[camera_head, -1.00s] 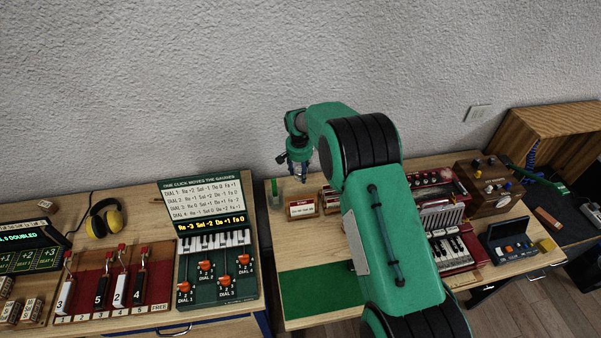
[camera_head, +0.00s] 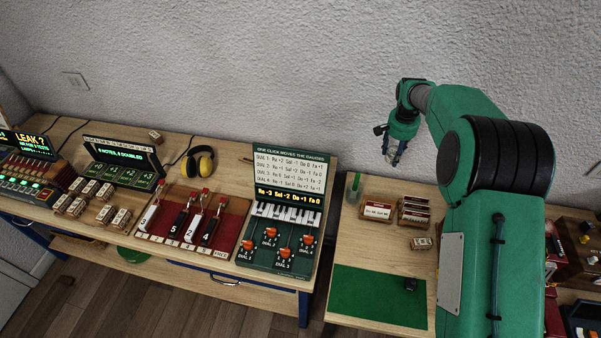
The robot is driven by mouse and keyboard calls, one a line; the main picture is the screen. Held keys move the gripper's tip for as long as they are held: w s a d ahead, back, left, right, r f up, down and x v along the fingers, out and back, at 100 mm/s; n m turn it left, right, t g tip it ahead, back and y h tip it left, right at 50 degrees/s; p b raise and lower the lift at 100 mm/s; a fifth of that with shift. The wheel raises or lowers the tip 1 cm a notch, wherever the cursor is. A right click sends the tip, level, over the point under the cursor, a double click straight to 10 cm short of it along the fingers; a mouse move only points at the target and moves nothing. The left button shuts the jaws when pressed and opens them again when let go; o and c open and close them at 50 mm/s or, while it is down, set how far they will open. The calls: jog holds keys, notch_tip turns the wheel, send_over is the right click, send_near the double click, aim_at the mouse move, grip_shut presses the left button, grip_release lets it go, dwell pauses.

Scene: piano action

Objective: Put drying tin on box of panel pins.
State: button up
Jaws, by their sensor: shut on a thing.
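My gripper (camera_head: 394,158) hangs fingers down in the air, over the back of the right-hand table and in front of the wall. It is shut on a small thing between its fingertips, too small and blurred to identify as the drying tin. Below it, a box with a white label (camera_head: 378,211) stands on the table. I cannot read which is the box of panel pins.
A green cup (camera_head: 354,187) stands at the table's back left. A green mat (camera_head: 375,300) with a small dark object (camera_head: 410,285) lies in front. A dial board (camera_head: 284,225) stands on the left-hand table. My arm hides much of the right side.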

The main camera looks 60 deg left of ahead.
aim_at(396, 149)
notch_tip(396, 149, up, 6)
jog(key=shift+f, duration=0.1)
jog(key=shift+s+a+r+p, duration=0.45)
jog(key=shift+s+a+r, duration=0.1)
jog(key=shift+s+a, duration=0.15)
jog(key=s+a+n+p, duration=0.1)
jog(key=s+a+p, duration=0.4)
jog(key=s+a, duration=0.65)
jog(key=s+a+n+p, duration=0.1)
jog(key=s+a+p, duration=0.55)
jog(key=s, duration=0.95)
jog(key=f, duration=0.3)
jog(key=f+b, duration=0.1)
jog(key=f, duration=0.1)
jog(key=shift+w+a+f, duration=0.2)
jog(key=shift+w, duration=0.05)
jog(key=shift+f, duration=2.9)
